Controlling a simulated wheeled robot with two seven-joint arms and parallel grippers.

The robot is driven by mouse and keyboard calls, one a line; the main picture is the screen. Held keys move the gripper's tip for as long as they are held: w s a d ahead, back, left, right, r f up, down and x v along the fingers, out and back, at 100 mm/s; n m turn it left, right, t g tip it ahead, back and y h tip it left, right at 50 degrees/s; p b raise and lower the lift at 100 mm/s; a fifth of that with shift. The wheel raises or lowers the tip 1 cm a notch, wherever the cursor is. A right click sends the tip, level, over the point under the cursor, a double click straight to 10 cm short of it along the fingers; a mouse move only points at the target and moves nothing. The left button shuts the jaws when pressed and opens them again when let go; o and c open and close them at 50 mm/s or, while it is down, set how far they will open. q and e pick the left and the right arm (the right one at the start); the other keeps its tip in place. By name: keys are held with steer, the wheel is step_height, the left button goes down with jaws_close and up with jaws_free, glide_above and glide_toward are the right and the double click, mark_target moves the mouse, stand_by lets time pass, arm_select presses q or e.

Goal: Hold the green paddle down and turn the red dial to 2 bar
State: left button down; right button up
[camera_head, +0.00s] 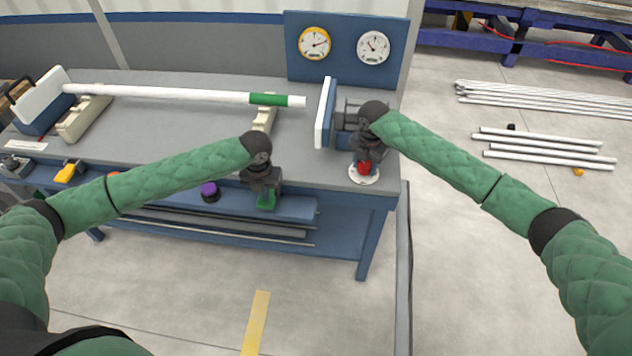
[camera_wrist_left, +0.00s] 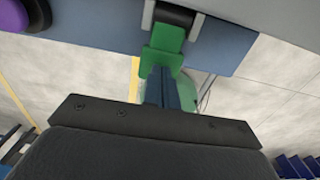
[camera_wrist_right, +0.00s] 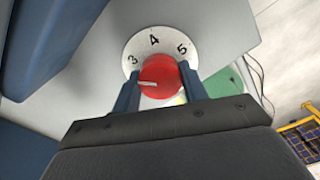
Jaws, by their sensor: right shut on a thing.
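The green paddle (camera_head: 266,204) is at the front edge of the bench, and it also shows in the left wrist view (camera_wrist_left: 165,38). My left gripper (camera_head: 264,190) is over it with its fingers together and nothing between them; its tips look to be against the paddle, though contact is hard to tell. The red dial (camera_wrist_right: 160,78) sits on a white numbered disc (camera_wrist_right: 153,42) on the bench's right end. My right gripper (camera_head: 364,158) is shut on the dial from both sides. The dial's white mark points left, below the 3; numbers 3, 4 and 5 show, the others are hidden.
Two round gauges, one yellow-rimmed (camera_head: 314,43) and one white-rimmed (camera_head: 374,47), are on the blue back panel (camera_head: 345,20). A white pipe with a green band (camera_head: 180,94) lies along the bench. A purple knob (camera_head: 210,190) is left of the paddle.

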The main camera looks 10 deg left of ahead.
arm_select(q)
steer(key=shift+f, duration=1.5)
steer(key=shift+s, duration=0.1)
arm_select(e)
steer(key=shift+n, duration=0.3)
steer(key=shift+c, duration=0.2)
steer(key=shift+r+n, duration=0.1)
steer(key=shift+n, duration=1.4)
steer(key=shift+n, duration=0.3)
arm_select(q)
steer(key=shift+s+f, duration=0.1)
arm_select(e)
steer(key=shift+d+n, duration=0.1)
steer(key=shift+n, duration=1.3)
steer(key=shift+r, duration=0.1)
